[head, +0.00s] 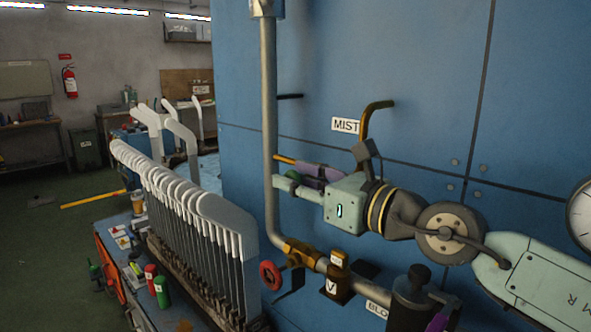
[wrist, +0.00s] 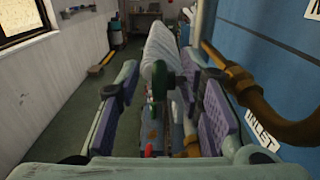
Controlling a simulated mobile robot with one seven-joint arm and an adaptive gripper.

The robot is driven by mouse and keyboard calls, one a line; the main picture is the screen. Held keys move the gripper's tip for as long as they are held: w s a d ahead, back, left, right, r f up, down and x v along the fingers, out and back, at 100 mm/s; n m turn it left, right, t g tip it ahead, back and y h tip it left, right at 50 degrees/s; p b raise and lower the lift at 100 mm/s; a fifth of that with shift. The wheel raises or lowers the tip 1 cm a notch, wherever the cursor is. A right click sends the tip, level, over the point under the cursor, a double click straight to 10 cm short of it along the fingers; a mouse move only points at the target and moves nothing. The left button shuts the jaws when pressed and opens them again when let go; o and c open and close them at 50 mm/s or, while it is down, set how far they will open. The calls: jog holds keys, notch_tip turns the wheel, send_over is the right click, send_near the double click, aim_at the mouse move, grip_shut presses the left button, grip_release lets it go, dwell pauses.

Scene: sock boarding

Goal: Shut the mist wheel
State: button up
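The MIST label (head: 345,125) is on the blue panel, beside a bent brass pipe (head: 377,106). In the wrist view the green wheel (wrist: 160,80) is ahead, edge-on, between the purple pads. My gripper (head: 298,178) is level below the MIST label, just right of the vertical grey pipe. In the wrist view my gripper (wrist: 168,88) is open, with a gap on both sides of the wheel. I cannot tell any contact.
The vertical grey pipe (head: 268,130) stands close to my fingertips. A red wheel (head: 270,275) sits on the lower pipe. A row of white sock boards (head: 190,215) stands at left.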

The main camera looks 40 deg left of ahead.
jog(key=shift+w+a, duration=0.1)
jog(key=shift+a, duration=0.35)
grip_shut()
dwell(0.3)
